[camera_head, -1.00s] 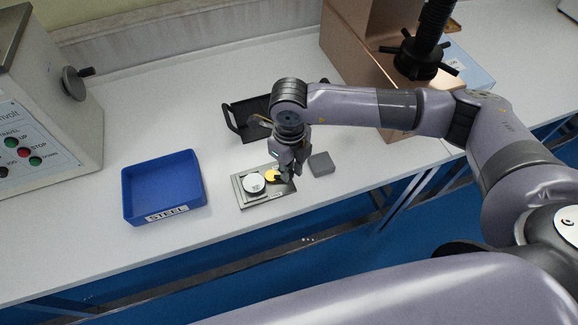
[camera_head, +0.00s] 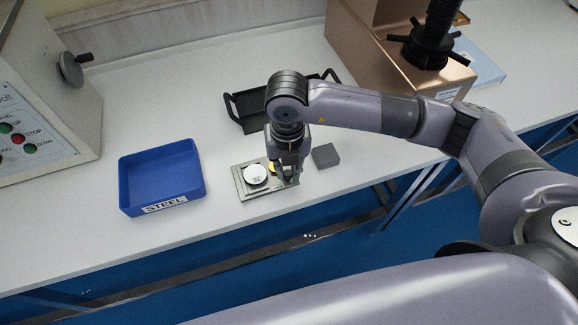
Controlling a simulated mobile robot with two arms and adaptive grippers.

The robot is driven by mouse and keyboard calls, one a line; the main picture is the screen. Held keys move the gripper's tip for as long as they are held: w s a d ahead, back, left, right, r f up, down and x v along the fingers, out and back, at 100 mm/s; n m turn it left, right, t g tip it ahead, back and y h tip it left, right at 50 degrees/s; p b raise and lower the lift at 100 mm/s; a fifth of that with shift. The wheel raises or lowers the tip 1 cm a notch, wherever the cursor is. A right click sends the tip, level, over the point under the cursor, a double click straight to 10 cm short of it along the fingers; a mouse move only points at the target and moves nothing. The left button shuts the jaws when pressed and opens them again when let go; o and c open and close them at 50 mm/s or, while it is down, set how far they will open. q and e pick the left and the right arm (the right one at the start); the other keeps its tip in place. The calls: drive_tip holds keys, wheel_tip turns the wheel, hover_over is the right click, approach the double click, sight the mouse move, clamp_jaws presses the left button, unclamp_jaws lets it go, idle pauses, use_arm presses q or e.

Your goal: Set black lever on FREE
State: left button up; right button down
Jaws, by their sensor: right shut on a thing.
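A small grey metal plate (camera_head: 246,189) lies on the table near its front edge. On it are a white round disc (camera_head: 255,174) and a yellow disc (camera_head: 272,168), which is mostly hidden by my right gripper. My right gripper (camera_head: 287,178) points down over the right part of the plate, beside the yellow disc. It is shut on the small black lever there; the fingers hide the lever, and its setting and any FREE mark cannot be read. My left gripper is not in view.
A blue STEEL bin (camera_head: 163,176) stands left of the plate. A grey block (camera_head: 326,156) lies close on the right, a black tray (camera_head: 246,112) behind. A grey tester (camera_head: 40,110) stands far left, a copper-coloured machine (camera_head: 378,72) back right. The front table is clear.

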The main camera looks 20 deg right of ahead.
sight(287, 173)
idle(0.5)
drive_tip(key=c, duration=1.5)
unclamp_jaws()
wheel_tip(287, 173, up, 12)
